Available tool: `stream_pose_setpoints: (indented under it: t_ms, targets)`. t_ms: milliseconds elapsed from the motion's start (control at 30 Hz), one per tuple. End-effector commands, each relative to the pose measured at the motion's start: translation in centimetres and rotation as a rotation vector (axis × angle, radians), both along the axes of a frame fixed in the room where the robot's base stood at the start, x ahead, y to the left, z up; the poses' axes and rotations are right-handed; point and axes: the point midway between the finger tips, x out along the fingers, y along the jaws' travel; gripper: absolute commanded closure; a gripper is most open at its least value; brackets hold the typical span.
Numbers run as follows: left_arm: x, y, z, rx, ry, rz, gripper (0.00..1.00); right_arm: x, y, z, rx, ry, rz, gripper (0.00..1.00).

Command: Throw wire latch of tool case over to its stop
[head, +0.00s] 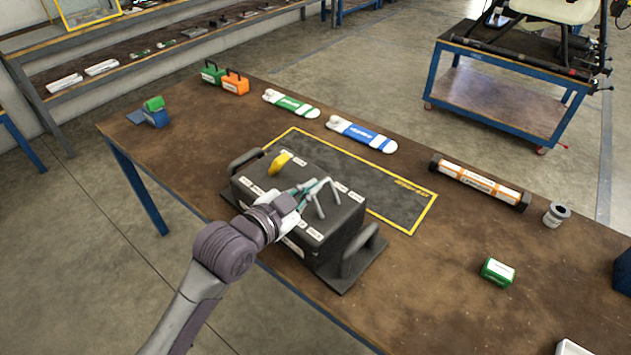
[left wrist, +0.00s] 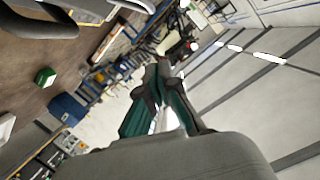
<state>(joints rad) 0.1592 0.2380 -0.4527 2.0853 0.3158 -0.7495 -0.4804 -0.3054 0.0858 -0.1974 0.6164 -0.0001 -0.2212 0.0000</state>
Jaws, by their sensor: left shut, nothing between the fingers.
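The dark grey tool case (head: 318,228) stands on the brown table, with white labels, a curved handle at each end and a yellow curved part (head: 280,162) on its lid. My left gripper (head: 322,186) is over the lid, its fingers shut and empty. Thin grey bars (head: 335,193) show right at the fingertips; they may be the wire latch, but I cannot tell them clearly from the fingers or whether they touch. In the left wrist view the fingers (left wrist: 165,105) are together, and a dark curved handle (left wrist: 45,22) shows at top left. My right gripper is not in view.
A yellow-edged dark mat (head: 375,183) lies behind the case. Green and blue labelled packs, a long orange-labelled tube (head: 480,184), a grey spool (head: 556,214) and a green box (head: 497,271) lie around it. The table right of the case is mostly clear.

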Motion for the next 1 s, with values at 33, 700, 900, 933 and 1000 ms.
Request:
stream_pose_setpoints:
  t_ms: [33,700,900,933,1000]
  targets:
    - [1.0,-0.7,0.1,-0.003,0.0,0.001,1.0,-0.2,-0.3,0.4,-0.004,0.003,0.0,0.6]
    - [6.3,-1.9,-4.9,0.002,-0.001,0.002,1.0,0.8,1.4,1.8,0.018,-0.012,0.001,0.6]
    - [6.3,-1.9,-4.9,0.001,-0.002,0.001,1.0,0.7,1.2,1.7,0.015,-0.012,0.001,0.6]
    - [6.3,-1.9,-4.9,0.002,-0.001,0.002,1.0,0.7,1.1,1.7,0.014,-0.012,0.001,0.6]
    - [6.4,-1.8,-5.0,-0.001,0.001,0.002,1.0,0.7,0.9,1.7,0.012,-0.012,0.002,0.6]
